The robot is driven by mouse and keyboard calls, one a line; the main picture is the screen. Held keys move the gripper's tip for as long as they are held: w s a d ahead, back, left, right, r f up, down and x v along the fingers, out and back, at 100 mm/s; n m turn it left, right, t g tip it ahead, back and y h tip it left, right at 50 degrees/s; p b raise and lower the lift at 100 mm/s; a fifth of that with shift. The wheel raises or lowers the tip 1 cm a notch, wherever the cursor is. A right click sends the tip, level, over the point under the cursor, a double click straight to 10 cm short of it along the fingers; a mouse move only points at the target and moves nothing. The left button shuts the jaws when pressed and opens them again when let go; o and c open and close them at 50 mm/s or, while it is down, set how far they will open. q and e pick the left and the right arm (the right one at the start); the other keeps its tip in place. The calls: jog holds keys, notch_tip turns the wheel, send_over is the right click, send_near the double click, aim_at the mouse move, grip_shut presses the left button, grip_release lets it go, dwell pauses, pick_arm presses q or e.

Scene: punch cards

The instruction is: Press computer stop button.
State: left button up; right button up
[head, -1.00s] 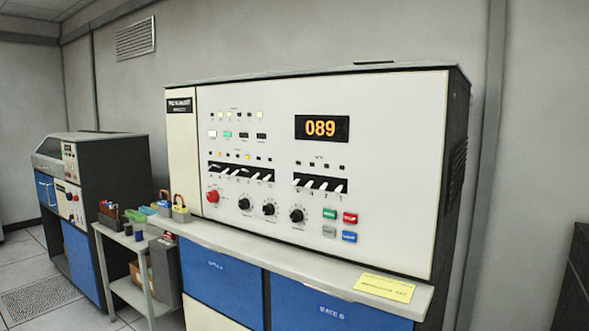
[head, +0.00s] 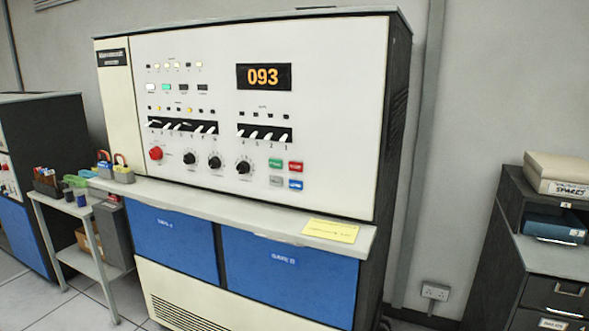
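The computer (head: 330,130) is a large cabinet with a white upright front panel and blue lower doors. Its amber display (head: 263,77) reads 093. At the lower right of the panel sit a green button (head: 275,163), a red button (head: 295,166), a grey button (head: 276,181) and a blue button (head: 295,184). Their labels are too small to read, so I cannot tell by text which is stop. A round red knob (head: 155,153) is at the panel's lower left. Neither of my grippers is in view.
A ledge (head: 210,202) juts out below the panel and carries a yellow note (head: 331,231). A small side table (head: 85,212) with stationery stands at the left. A dark drawer cabinet (head: 550,262) stands at the right. Floor shows at the lower left.

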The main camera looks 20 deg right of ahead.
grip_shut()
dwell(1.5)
